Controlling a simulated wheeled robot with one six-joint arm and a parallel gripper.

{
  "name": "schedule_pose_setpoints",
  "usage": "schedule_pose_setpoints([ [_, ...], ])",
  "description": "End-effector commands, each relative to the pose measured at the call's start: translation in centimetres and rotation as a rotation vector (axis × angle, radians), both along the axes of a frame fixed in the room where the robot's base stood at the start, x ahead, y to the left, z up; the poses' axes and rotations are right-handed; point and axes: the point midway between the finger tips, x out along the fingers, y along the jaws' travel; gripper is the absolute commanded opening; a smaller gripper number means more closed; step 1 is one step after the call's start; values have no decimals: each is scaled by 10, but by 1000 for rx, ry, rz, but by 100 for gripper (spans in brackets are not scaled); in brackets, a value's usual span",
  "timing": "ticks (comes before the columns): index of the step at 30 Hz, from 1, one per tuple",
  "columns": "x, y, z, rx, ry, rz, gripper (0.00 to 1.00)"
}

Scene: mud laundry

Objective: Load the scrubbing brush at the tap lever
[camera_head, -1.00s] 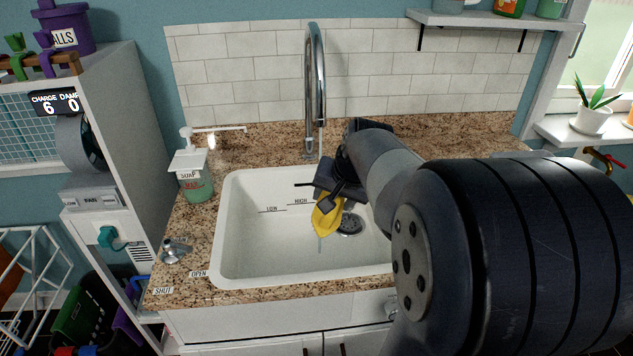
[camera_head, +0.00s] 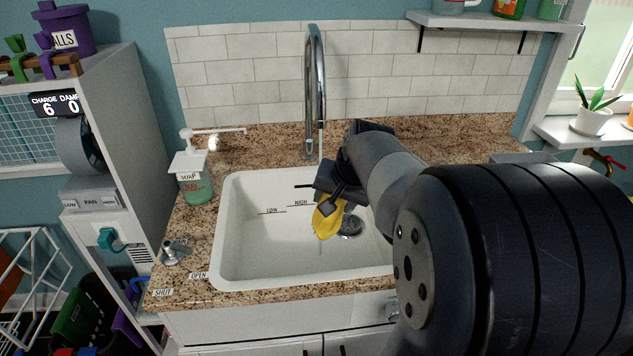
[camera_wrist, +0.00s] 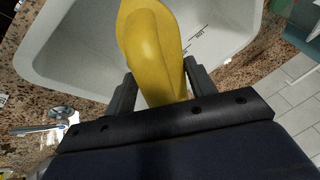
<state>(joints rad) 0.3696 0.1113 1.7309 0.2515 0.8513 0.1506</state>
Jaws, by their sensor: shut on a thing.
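My gripper (camera_head: 333,195) is over the sink basin and is shut on a yellow scrubbing brush. The brush (camera_head: 327,218) hangs below the fingers, and a thin pale streak shows beneath it. In the wrist view the yellow brush (camera_wrist: 150,45) extends from between the two fingers (camera_wrist: 158,92) over the white basin; its bristles are hidden. The tap lever (camera_head: 174,249) is a metal fitting on the counter left of the sink, near labels OPEN and SHUT. The tall chrome tap (camera_head: 315,90) stands behind the sink.
The white sink (camera_head: 228,235) has LOW and HIGH marks and a dark drain (camera_head: 350,226). A soap dispenser (camera_head: 194,180) stands at its left back corner, its long spout pointing right. A shelf unit (camera_head: 125,130) rises at the left. The granite counter (camera_head: 240,150) behind the sink is largely clear.

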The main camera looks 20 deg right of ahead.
Motion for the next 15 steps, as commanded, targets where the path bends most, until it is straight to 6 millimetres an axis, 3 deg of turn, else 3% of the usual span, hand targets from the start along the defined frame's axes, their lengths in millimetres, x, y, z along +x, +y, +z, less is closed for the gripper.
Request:
schedule_pose_setpoints([
  [10, -1, 0, 1, -1, -1, 0, 23],
  [15, -11, -1, 11, 0, -2, -2, 23],
])
